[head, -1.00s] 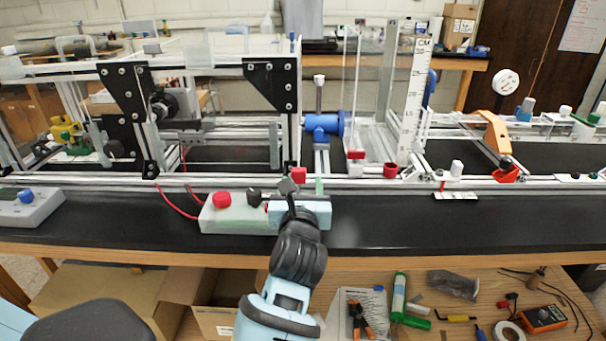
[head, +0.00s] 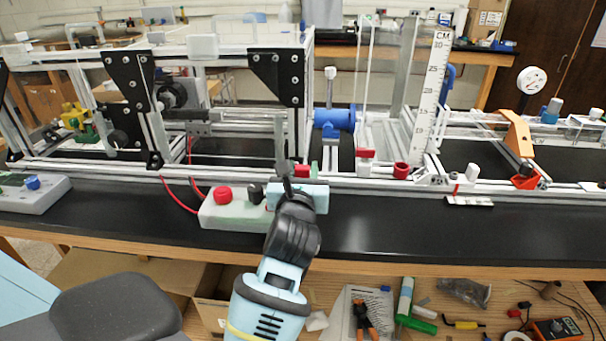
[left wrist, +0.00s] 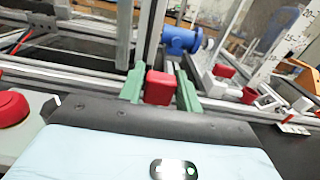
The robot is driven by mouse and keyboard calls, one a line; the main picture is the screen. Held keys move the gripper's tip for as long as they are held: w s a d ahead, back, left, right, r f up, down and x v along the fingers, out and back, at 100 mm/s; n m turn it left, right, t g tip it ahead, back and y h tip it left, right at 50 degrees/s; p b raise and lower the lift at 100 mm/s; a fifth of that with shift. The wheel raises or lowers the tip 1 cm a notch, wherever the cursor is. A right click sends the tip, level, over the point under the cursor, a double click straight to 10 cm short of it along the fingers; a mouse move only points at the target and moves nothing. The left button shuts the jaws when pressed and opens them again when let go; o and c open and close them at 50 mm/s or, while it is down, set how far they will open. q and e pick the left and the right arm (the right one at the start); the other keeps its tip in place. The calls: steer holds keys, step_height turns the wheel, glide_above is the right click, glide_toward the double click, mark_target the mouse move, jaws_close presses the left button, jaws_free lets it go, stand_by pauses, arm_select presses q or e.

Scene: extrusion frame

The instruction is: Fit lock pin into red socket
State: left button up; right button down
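My left gripper (head: 307,168) is low over the front rail of the frame, left of the red socket. In the left wrist view its green fingers (left wrist: 160,90) are on both sides of a red block, which I take for the lock pin's head (left wrist: 159,88), and look closed on it. The red block also shows in the head view (head: 301,170); any shaft is hidden. The red socket (head: 401,170) is a short open cylinder on the rail, apart from the gripper to its right. It also shows in the left wrist view (left wrist: 249,96). My right gripper is not in view.
A red-topped white block (head: 365,154) stands just left of the socket. A blue cylinder (head: 334,119) and an upright ruler (head: 431,95) stand behind. A control box with a red knob (head: 223,195) is left of the gripper. The black bench front (head: 400,225) is clear.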

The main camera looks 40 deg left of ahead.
arm_select(q)
steer(key=c, duration=0.5)
steer(key=shift+c, duration=0.2)
steer(key=shift+r, duration=0.15)
